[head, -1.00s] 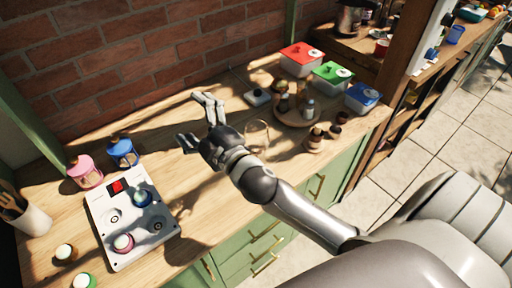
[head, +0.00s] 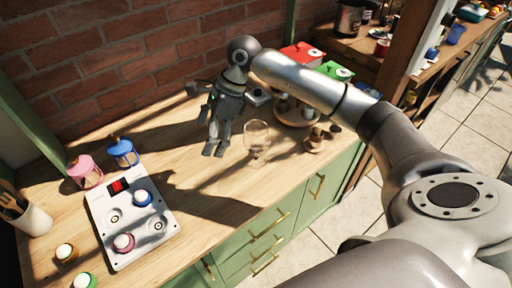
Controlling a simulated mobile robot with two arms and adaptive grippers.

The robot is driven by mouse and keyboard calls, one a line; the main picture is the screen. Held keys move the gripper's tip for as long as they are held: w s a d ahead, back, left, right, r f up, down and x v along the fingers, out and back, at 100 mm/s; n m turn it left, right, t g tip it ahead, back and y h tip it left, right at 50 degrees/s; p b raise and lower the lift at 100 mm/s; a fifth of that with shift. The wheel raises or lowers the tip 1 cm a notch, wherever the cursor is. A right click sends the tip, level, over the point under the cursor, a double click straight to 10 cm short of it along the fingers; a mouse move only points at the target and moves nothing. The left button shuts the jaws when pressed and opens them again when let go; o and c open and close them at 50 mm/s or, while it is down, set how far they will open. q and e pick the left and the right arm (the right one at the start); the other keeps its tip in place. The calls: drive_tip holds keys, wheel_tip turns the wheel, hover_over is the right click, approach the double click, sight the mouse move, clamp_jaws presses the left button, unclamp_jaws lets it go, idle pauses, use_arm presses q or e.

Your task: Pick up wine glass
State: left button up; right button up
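The clear wine glass (head: 256,136) stands upright on the wooden counter, near its front edge. My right gripper (head: 214,151) points down over the counter, just left of the glass and apart from it. Its fingertips sit close together in this view, and how far they are spread is hard to tell. Nothing shows between them. My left gripper is not in view.
A round tray (head: 294,117) and lidded boxes, partly behind my arm, are at right. Counter between scale and glass is clear.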

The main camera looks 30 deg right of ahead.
sight(256, 138)
drive_tip(key=d+r+g+h, duration=0.15)
drive_tip(key=d+h, duration=0.35)
drive_tip(key=d, duration=0.8)
drive_tip(key=shift+m+t, duration=0.25)
drive_tip(key=shift+m, duration=0.05)
drive_tip(key=f, duration=0.1)
drive_tip(key=f+p, duration=0.1)
drive_tip(key=f, duration=0.2)
drive_tip(key=shift+s+d+f, duration=0.15)
drive_tip(key=shift+d, duration=0.2)
drive_tip(key=shift+s+a+f+p, duration=0.1)
drive_tip(key=shift+f+p, duration=0.4)
drive_tip(key=shift+p, duration=0.15)
drive_tip(key=f+p, duration=0.1)
drive_tip(key=f, duration=0.2)
drive_tip(key=shift+s+a+f+p, duration=0.1)
drive_tip(key=shift+s+f+p, duration=0.1)
drive_tip(key=shift+p, duration=0.2)
drive_tip(key=shift+f, duration=0.55)
drive_tip(key=shift+w, duration=0.1)
drive_tip(key=c, duration=1.2)
